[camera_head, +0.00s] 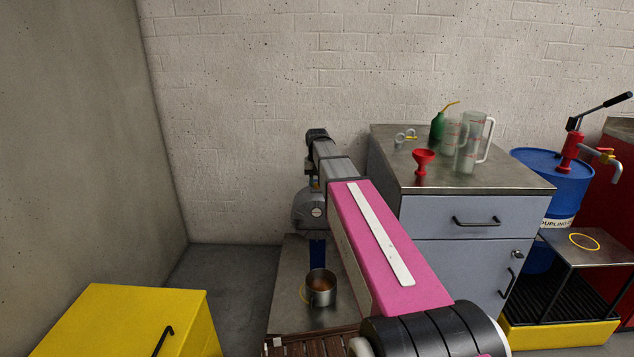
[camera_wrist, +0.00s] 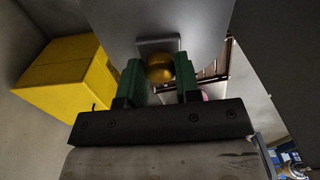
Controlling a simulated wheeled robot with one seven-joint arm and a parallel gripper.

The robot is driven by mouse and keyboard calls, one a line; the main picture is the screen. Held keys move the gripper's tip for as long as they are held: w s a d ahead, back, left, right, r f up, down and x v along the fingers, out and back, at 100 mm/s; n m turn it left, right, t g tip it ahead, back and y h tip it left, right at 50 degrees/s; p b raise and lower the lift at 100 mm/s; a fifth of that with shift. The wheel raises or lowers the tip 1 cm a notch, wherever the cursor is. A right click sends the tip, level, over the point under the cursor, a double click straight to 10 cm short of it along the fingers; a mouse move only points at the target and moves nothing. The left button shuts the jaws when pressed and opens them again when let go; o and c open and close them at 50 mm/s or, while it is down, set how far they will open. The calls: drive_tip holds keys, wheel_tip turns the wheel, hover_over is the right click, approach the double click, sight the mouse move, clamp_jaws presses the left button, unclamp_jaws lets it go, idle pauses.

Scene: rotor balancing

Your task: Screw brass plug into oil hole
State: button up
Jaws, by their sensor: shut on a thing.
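In the wrist view my gripper (camera_wrist: 158,76) has its two green fingers shut on the round brass plug (camera_wrist: 160,68). The plug sits right in front of a small square grey boss (camera_wrist: 158,44) on a smooth grey housing (camera_wrist: 200,22). The oil hole itself is hidden, and I cannot tell whether the plug is inside it or only against it. In the head view the grey round housing (camera_head: 311,212) stands on a blue support beyond my pink arm.
A metal cup (camera_head: 321,287) with brown contents stands on the metal bench (camera_head: 290,322) below the housing. A grey cabinet (camera_head: 455,235) at right carries a red funnel (camera_head: 423,161), clear jugs (camera_head: 470,146) and a green oil can (camera_head: 438,125). A yellow cabinet (camera_head: 135,318) stands front left.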

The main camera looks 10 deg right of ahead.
drive_tip(key=m, duration=0.7)
drive_tip(key=shift+f+m, duration=0.1)
drive_tip(key=shift+m, duration=0.2)
drive_tip(key=m, duration=0.6)
drive_tip(key=shift+m, duration=0.3)
drive_tip(key=m, duration=0.3)
drive_tip(key=shift+s+m, duration=0.1)
drive_tip(key=shift+m, duration=0.3)
drive_tip(key=shift+m, duration=0.3)
